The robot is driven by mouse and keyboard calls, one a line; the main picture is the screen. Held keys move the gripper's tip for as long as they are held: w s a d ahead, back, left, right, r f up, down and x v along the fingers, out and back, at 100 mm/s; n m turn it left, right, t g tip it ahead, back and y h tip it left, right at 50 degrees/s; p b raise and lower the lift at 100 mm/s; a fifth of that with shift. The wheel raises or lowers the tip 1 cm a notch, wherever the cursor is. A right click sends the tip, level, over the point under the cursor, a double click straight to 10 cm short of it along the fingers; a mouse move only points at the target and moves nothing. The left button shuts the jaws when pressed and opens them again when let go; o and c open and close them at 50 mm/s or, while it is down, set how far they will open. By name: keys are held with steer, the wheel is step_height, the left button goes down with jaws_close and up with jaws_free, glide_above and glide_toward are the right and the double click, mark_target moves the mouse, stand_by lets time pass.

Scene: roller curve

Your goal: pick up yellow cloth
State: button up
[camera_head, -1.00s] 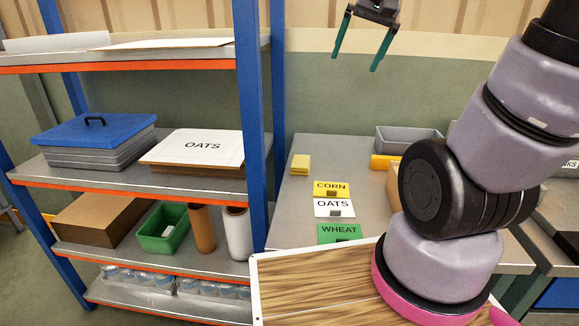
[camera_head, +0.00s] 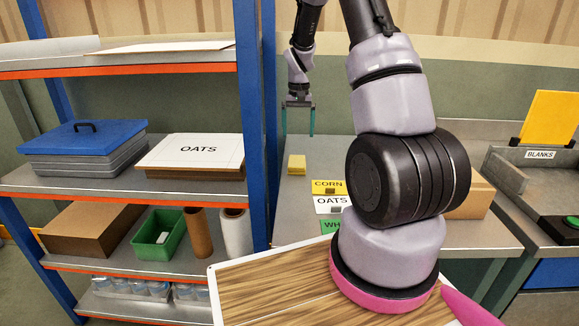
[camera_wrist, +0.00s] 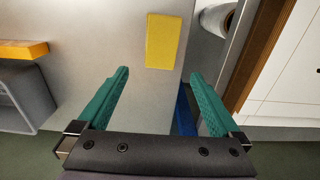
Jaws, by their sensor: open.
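The yellow cloth (camera_head: 297,164) is a small folded block on the grey table (camera_head: 301,202), at its left side near the shelf post. In the wrist view the yellow cloth (camera_wrist: 165,41) lies flat ahead of the fingertips, toward the right one. My gripper (camera_head: 297,121) is open and empty, pointing down above the table, over and close to the cloth in the head view. In the wrist view my gripper (camera_wrist: 159,75) shows two green fingers spread apart with nothing between them. The gap between fingertips and cloth is hard to judge.
The blue shelf post (camera_head: 256,130) stands just left of the table. A CORN card (camera_head: 326,187) and other cards lie in front of the cloth. A cardboard box (camera_head: 470,197) sits farther right.

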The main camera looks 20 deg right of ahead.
mark_target(297, 158)
step_height(297, 158, down, 11)
steer(key=shift+w+r, duration=0.1)
steer(key=shift+w, duration=0.05)
steer(key=c, duration=1.2)
step_height(297, 158, up, 10)
steer(key=shift+r, duration=0.1)
